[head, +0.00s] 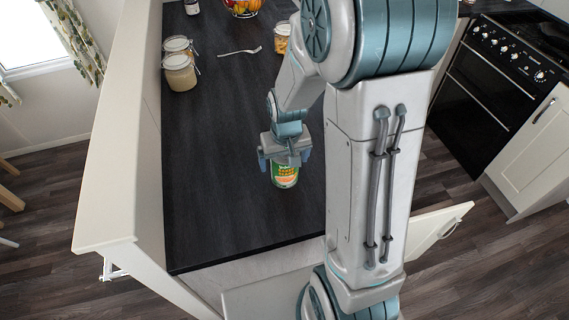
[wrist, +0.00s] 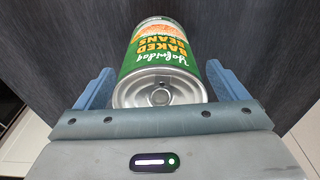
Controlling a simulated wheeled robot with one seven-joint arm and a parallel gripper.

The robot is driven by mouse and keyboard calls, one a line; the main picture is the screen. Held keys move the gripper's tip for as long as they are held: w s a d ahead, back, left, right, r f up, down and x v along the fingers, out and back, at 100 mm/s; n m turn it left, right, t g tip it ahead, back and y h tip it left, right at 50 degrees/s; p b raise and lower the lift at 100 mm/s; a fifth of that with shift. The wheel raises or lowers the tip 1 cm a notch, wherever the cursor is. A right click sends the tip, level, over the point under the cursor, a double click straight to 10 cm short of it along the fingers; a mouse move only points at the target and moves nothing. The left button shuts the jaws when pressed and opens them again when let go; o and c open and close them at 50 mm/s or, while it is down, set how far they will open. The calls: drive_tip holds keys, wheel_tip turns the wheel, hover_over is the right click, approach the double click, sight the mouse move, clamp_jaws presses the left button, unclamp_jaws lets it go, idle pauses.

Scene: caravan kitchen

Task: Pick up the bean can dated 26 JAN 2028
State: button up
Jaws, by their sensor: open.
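A green and orange can labelled baked beans (wrist: 160,60) stands on the dark worktop, and it also shows in the head view (head: 284,175). Its silver pull-ring lid faces the wrist camera. No date can be read on it in either view. My gripper (head: 285,158) is directly at the can, pointing down from above. In the wrist view the blue fingers of my gripper (wrist: 163,88) are apart, one on each side of the can, with a gap visible at both sides. Part of the can is hidden behind my gripper in the head view.
The dark worktop (head: 215,150) is clear around the can. Several glass jars (head: 180,72) stand at the back left, a fork (head: 240,51) lies near them, and a fruit bowl (head: 243,8) is at the far edge. A pale raised ledge (head: 125,130) borders the left side.

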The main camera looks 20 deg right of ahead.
drive_tip(key=c, duration=1.4)
drive_tip(key=shift+r, duration=0.2)
